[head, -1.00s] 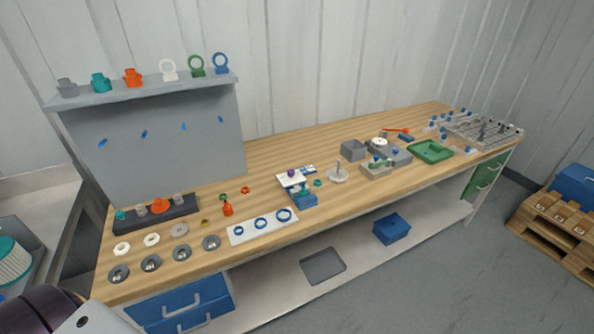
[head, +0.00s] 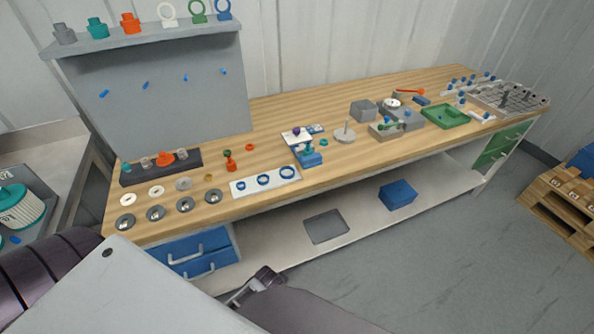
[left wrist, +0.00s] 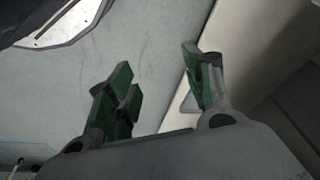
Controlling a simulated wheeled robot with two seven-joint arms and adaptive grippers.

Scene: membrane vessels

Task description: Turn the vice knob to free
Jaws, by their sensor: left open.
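No vice or knob is plainly recognisable at this size. A small blue block with a teal part on top (head: 311,159) stands near the bench's front edge in the head view. No bench part shows near those fingers. My right gripper is not in view.
The wooden bench (head: 270,128) holds rings, discs and a white strip with blue rings (head: 265,182). A grey panel with a shelf (head: 165,85) stands at the back left. A green tray (head: 445,115) and a wire rack (head: 510,98) are at the right. My arm links cover the lower left.

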